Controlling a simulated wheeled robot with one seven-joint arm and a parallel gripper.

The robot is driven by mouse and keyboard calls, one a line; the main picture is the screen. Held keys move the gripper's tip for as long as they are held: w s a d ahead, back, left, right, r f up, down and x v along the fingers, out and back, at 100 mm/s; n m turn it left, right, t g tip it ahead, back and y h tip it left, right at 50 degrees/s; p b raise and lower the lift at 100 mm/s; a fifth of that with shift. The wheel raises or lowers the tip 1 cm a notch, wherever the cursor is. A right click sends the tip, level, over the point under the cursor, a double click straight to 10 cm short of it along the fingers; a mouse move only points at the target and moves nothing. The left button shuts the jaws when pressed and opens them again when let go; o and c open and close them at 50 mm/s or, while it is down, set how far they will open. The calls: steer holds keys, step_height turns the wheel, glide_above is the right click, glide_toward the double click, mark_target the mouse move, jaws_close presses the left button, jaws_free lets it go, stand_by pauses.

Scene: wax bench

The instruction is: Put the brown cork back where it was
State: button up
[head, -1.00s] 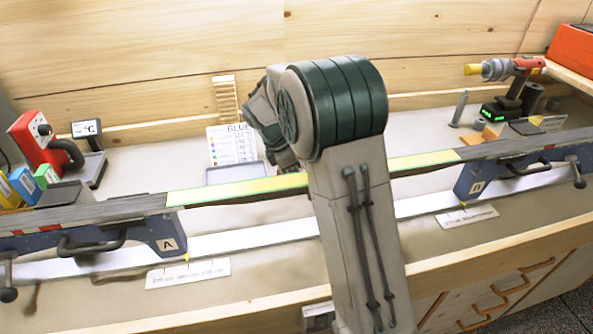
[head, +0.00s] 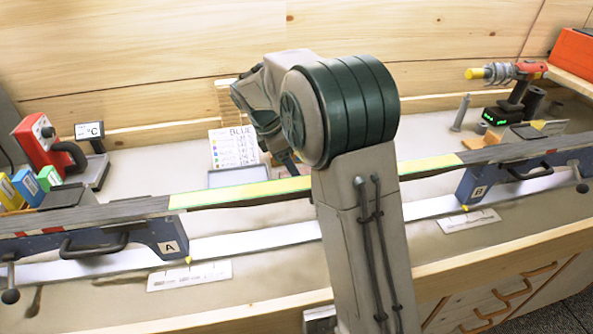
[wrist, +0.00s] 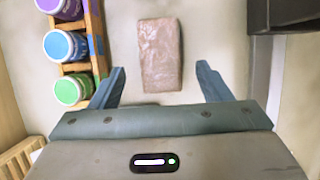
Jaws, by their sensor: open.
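A pinkish-brown block with a crinkled face, likely the brown cork (wrist: 160,55), lies on the pale bench top in the wrist view. My gripper (wrist: 160,72) is open. Its two fingers stand apart, one to the left and one to the right of the block, with clear bench between; the block reaches farther from the palm than the fingertips. I cannot tell how high the fingers are above it. In the head view my arm hides the block, and only part of my wrist shows behind the ski.
A wooden rack (wrist: 92,35) with purple, blue and green jars stands left of the fingers. A dark object (wrist: 285,15) is at the upper right. In the head view the ski (head: 245,190) spans the bench on clamps, with a red iron (head: 38,140) at left.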

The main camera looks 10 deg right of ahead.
steer(key=v, duration=0.6)
